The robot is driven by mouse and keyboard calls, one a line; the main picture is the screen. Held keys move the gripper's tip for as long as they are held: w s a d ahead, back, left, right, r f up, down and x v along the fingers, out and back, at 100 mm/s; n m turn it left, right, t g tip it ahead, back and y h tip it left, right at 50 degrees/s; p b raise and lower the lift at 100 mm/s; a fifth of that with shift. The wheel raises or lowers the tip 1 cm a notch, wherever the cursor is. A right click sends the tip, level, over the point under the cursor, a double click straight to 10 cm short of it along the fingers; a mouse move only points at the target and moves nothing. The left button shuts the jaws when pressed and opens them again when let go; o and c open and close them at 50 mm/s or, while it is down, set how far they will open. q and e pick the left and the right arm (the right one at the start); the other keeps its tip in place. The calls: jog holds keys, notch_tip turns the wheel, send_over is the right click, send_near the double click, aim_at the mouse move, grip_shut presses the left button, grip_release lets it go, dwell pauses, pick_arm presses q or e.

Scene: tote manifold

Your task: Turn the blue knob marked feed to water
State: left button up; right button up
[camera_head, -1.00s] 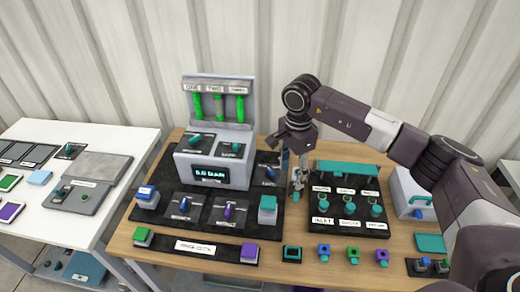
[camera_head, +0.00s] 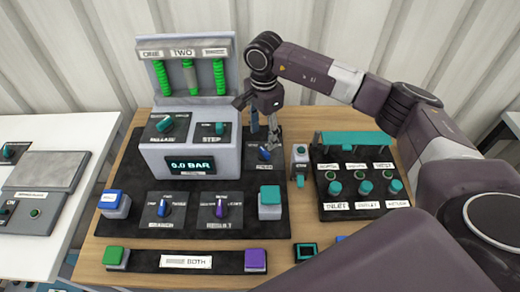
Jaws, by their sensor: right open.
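The blue feed knob (camera_head: 264,153) sits on a small dark plate to the right of the grey console, with a label below it that reads roughly FEED. My right gripper (camera_head: 274,138) is open, pointing down just above and beside this knob. The fingers partly cover the knob's plate, and I cannot tell whether they touch the knob. The knob's exact pointer direction and its upper markings are too small or hidden to read. My left gripper is not in view.
The grey console (camera_head: 190,151) with a 0.0 BAR display and green tubes stands left of the gripper. A grey switch block (camera_head: 300,157) is close on the right, beside a manifold panel (camera_head: 347,212) with teal knobs. Blue and purple knobs lie in front.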

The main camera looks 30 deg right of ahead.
aim_at(263, 152)
jog(key=shift+f, duration=0.45)
notch_tip(263, 152, down, 6)
jog(key=shift+s+r+p, duration=0.1)
jog(key=shift+p, duration=1)
jog(key=shift+f, duration=0.4)
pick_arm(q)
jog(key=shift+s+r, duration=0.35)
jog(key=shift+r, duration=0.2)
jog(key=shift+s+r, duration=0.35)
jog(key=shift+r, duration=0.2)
pick_arm(e)
jog(key=shift+c, duration=0.7)
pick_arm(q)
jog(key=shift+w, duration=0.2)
pick_arm(e)
jog(key=c, duration=1)
